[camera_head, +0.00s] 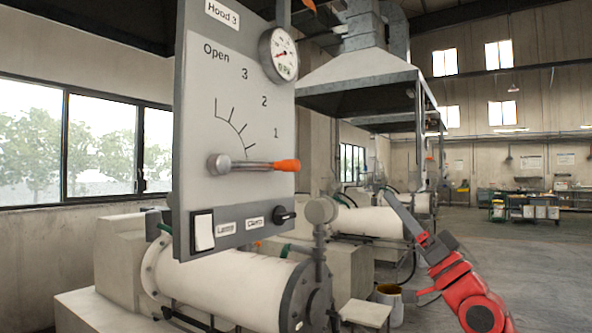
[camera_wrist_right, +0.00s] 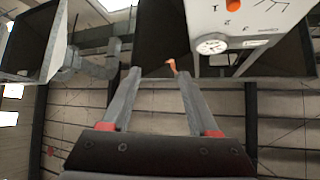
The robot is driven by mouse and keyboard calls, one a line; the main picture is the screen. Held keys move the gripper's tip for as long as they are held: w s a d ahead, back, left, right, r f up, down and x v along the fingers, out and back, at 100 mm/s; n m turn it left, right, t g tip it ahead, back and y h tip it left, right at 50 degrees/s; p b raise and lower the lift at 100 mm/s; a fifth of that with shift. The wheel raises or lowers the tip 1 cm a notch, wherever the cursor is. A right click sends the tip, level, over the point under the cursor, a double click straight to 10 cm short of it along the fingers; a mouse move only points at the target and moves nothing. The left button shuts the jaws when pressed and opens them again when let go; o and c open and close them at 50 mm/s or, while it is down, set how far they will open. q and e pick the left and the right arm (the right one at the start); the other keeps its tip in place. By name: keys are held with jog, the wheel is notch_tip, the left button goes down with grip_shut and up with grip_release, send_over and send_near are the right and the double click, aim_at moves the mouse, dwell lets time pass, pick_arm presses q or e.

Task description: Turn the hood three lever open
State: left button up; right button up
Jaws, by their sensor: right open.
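The hood three lever (camera_head: 250,166) is on a grey panel (camera_head: 205,110) labelled "Hood 3". It lies about level, its round pivot at the left and its orange grip (camera_head: 287,165) pointing right, below the 1 of a scale that runs up through 2 and 3 to "Open". My right gripper (camera_head: 388,196) is right of and a little below the lever, apart from it. The right wrist view shows its two fingers (camera_wrist_right: 158,73) spread and empty. The panel is upside down there at upper right, with the orange grip (camera_wrist_right: 235,3) at the top edge.
A pressure gauge (camera_head: 279,54) is on the panel's upper right. A black knob (camera_head: 284,214) and a white switch (camera_head: 203,231) are along its bottom. A white cylindrical mill (camera_head: 225,285) stands below. Metal hoods (camera_head: 360,80) hang behind. Floor at right is open.

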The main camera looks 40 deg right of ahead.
jog(key=s+a+r+n+g+y, duration=0.2)
jog(key=s+a+n+y, duration=0.1)
jog(key=a+n+y, duration=0.15)
jog(key=n+g+y, duration=0.2)
jog(key=n+g, duration=0.1)
jog(key=g, duration=0.1)
send_near(298, 167)
jog(key=shift+t+h, duration=0.25)
jog(key=shift+t, duration=0.05)
jog(key=p+x, duration=0.7)
jog(key=x, duration=0.2)
jog(key=shift+w+a, duration=0.1)
jog(key=shift+a, duration=0.15)
jog(key=shift+w+a+r, duration=0.15)
jog(key=shift+w, duration=0.45)
grip_shut()
